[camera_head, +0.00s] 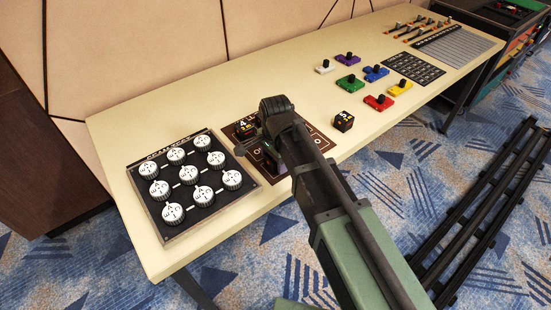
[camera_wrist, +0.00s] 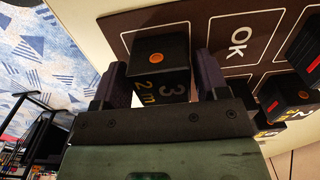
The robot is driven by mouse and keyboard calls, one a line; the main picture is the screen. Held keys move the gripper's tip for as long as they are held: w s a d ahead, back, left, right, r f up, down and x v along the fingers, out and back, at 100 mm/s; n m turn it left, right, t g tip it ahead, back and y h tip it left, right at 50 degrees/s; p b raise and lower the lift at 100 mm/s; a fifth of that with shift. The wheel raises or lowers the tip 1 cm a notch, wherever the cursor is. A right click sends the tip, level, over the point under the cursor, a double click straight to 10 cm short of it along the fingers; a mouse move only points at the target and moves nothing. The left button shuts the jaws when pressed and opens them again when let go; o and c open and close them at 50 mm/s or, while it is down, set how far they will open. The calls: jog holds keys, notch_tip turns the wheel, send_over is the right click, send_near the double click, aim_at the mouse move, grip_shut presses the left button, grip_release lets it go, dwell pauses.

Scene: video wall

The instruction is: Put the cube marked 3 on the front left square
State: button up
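I cannot tell the height of the cube above the mat.
Another black cube (camera_head: 343,121) stands at the mat's right edge, and one marked 4 (camera_head: 245,126) at its back left. A dial panel (camera_head: 190,180) lies left. Coloured blocks (camera_head: 378,101) stand right.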

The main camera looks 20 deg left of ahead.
jog(key=shift+o, duration=0.5)
jog(key=shift+r, duration=0.1)
notch_tip(320, 180, up, 12)
jog(key=p, duration=1.2)
jog(key=s+d+n, duration=0.2)
jog(key=d+n, duration=0.1)
jog(key=d, duration=1.3)
jog(key=s+d+n, duration=0.3)
jog(key=d+n, duration=0.1)
jog(key=d, duration=1.1)
jog(key=shift+s+d+n, duration=0.3)
jog(key=shift+d, duration=0.05)
